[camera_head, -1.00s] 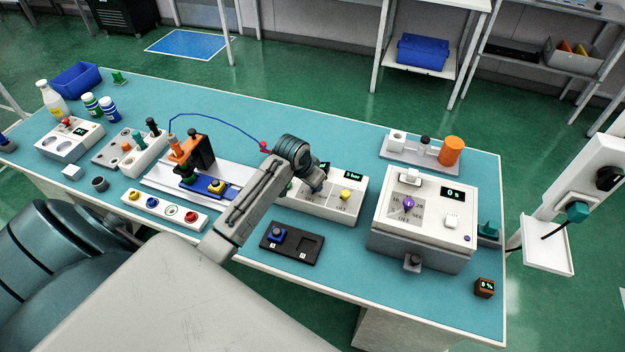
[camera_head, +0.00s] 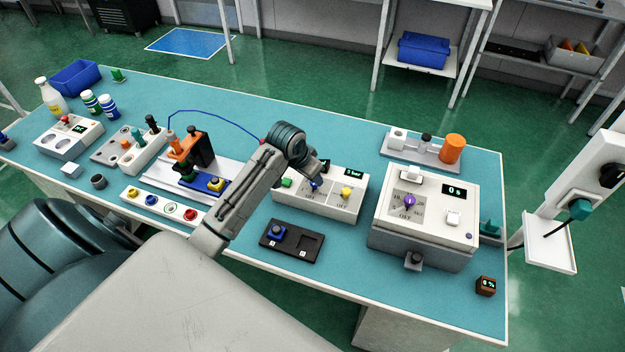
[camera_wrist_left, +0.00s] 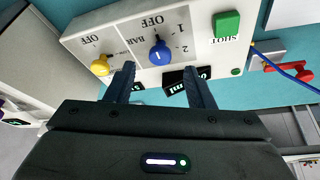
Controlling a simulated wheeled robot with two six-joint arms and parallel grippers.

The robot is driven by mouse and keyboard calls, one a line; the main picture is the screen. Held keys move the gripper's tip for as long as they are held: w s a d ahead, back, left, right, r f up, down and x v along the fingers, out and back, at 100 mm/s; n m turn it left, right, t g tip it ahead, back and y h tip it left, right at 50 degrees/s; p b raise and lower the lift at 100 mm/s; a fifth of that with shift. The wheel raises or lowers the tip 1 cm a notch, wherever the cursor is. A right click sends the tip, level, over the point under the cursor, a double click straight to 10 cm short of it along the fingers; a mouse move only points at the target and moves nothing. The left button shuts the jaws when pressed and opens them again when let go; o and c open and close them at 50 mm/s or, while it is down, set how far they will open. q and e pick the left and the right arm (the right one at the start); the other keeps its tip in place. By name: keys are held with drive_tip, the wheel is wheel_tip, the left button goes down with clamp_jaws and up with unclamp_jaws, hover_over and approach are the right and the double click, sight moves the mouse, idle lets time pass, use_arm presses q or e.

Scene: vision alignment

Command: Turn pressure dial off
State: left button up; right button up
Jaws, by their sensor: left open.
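The pressure dial is a blue knob (camera_head: 315,186) on a white control box (camera_head: 293,204), beside prints reading OFF, BAR, 1 and 2. In the left wrist view the blue knob (camera_wrist_left: 160,53) has a white line running nearly up and down, in line with OFF; I cannot tell which end is the pointer. My left gripper (camera_wrist_left: 160,72) is open, its fingertips on either side below the knob in that view, with nothing visibly held. In the head view my left gripper (camera_head: 322,171) is just above and behind the knob, partly hidden by its arm. My right gripper is not in view.
On the same box are a yellow knob (camera_head: 346,192), a green button (camera_head: 287,183) and a display (camera_head: 355,172) too small to read surely. A larger white box with a purple knob (camera_head: 409,201) stands right. A black tray (camera_head: 291,243) lies in front. A blue cable (camera_head: 215,115) arcs behind.

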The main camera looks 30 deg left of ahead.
use_arm(q)
drive_tip(key=b+v, duration=0.1)
drive_tip(key=v, duration=0.5)
drive_tip(key=shift+s+r, duration=0.2)
drive_tip(key=shift+r, duration=0.15)
